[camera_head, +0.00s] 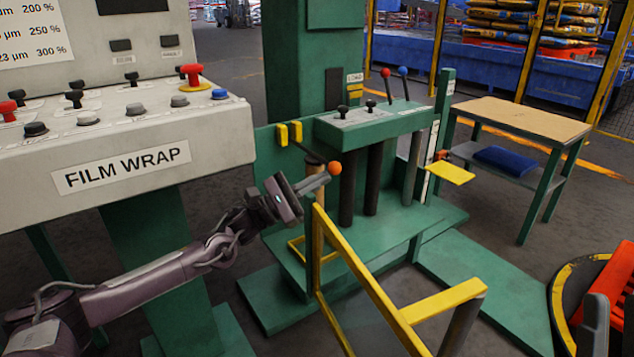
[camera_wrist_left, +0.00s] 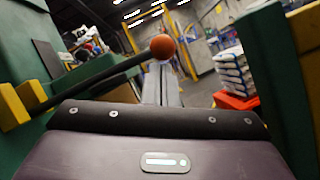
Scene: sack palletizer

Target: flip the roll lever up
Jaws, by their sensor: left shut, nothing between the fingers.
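The roll lever is a dark rod with an orange ball knob (camera_head: 334,168) on the left side of the green machine. In the head view it slants down to the right from near a yellow bracket (camera_head: 289,133). My left gripper (camera_head: 321,181) is shut and empty, its tips just below and left of the knob. In the left wrist view the knob (camera_wrist_left: 163,47) shows in front of the closed fingers (camera_wrist_left: 162,88), with the rod (camera_wrist_left: 95,78) running off to the left. I cannot tell whether the fingers touch it.
The film wrap panel (camera_head: 120,168) with buttons stands at left. A yellow guard rail (camera_head: 365,275) rises in front of the green machine. Levers with red (camera_head: 385,73) and blue (camera_head: 402,71) knobs stand on its top. A wooden-topped table (camera_head: 525,119) is at right.

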